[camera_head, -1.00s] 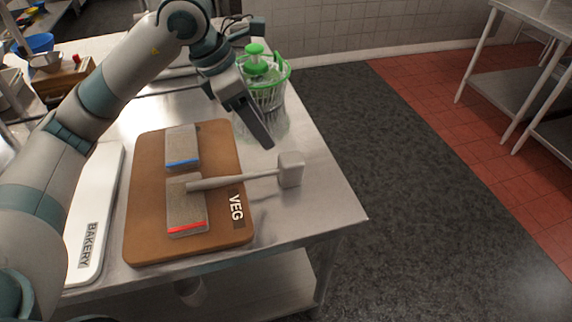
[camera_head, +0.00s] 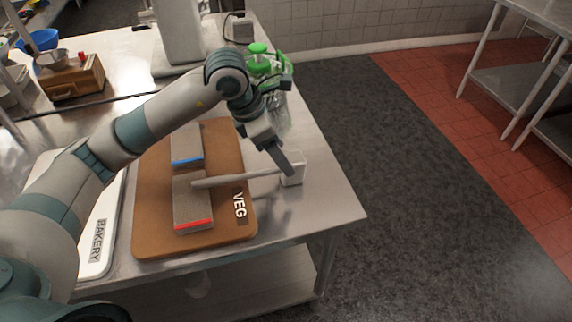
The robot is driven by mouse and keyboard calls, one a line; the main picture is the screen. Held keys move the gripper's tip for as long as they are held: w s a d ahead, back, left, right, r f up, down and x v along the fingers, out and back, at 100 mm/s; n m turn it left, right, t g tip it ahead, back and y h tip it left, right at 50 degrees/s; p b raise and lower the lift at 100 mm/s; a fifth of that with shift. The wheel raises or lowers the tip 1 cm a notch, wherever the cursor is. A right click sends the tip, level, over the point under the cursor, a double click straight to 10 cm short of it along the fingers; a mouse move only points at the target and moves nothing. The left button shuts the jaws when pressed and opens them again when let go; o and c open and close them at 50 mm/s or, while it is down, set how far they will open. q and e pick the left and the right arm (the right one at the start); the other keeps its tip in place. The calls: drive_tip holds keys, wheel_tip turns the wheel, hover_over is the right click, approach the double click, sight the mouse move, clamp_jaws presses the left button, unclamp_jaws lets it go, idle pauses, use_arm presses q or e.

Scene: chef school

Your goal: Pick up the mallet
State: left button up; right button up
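The mallet (camera_head: 236,179) is pale grey with a long handle and a block head (camera_head: 292,170). Its handle end rests over a sponge-like block on the brown VEG board, and its head is at the right over the steel table. My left gripper (camera_head: 287,172) points down at the mallet, its fingertip beside the head where the handle joins. The fingers overlap in this view, so I cannot tell the opening or whether it touches the mallet. My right gripper is not in view.
The brown VEG board (camera_head: 225,229) carries a red-edged block (camera_head: 191,209) and a blue-edged block (camera_head: 187,146). A white BAKERY board (camera_head: 100,232) lies left. A green-topped clear container (camera_head: 258,62) stands behind my gripper. The table's right edge is close to the mallet head.

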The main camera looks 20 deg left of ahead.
use_arm(q)
drive_tip(key=shift+x, duration=1)
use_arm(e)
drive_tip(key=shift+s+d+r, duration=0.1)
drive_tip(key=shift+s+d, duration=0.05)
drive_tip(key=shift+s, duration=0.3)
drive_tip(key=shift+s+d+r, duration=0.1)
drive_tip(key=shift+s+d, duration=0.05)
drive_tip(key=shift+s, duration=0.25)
use_arm(q)
drive_tip(key=shift+w+d+f+p, duration=0.1)
drive_tip(key=shift+d+f+p, duration=0.15)
drive_tip(key=shift+f+p, duration=0.35)
drive_tip(key=p+x, duration=0.1)
drive_tip(key=x, duration=0.1)
drive_tip(key=shift+w+d+f+p, duration=0.15)
drive_tip(key=shift+f+p, duration=0.1)
drive_tip(key=shift+p, duration=0.15)
drive_tip(key=shift+w+d+f, duration=0.1)
drive_tip(key=shift+d+f, duration=0.05)
drive_tip(key=shift+f, duration=0.45)
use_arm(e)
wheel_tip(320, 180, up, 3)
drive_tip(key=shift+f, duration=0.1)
